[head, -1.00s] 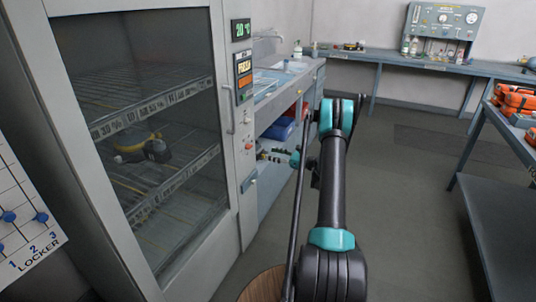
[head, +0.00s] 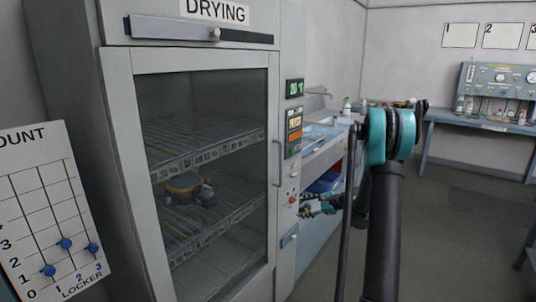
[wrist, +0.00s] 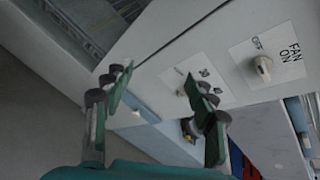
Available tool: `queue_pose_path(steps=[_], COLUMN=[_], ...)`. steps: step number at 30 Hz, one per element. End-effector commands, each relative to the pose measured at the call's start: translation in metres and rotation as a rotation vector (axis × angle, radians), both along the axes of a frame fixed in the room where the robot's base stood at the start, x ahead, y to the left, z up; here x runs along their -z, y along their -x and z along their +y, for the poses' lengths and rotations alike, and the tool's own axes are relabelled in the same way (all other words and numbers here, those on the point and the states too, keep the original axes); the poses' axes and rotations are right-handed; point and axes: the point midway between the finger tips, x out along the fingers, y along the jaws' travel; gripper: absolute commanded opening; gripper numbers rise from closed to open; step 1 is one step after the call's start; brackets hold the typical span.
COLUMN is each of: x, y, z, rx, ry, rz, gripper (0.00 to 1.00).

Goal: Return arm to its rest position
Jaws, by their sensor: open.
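My arm (head: 385,220) is black with teal joints and stands at the right of the head view, its elbow raised. My gripper (head: 310,206) is small there, beside the lower right edge of the drying cabinet (head: 118,170). In the wrist view my gripper (wrist: 158,88) has its two green and dark fingers spread, with nothing held between them. Behind the fingers is the pale cabinet front with small controls. I cannot tell how far the fingertips are from that front.
The cabinet's glass door is shut, with a yellow and dark item (head: 190,188) on a rack inside. A fan switch (wrist: 262,68) shows close by in the wrist view. A sink counter (head: 325,145) is behind my gripper. Grey floor (head: 460,220) is open at right.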

Motion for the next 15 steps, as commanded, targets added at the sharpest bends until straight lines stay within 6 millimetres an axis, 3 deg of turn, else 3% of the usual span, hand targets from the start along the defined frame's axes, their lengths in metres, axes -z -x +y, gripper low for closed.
queue_pose_path(steps=[6, 15], x=[-0.021, -0.032], y=[0.064, 0.162], z=[0.021, 0.030], rx=[-0.135, -0.369], ry=[0.278, 0.650], rz=[-0.099, -0.232], gripper=[0.57, 0.57])
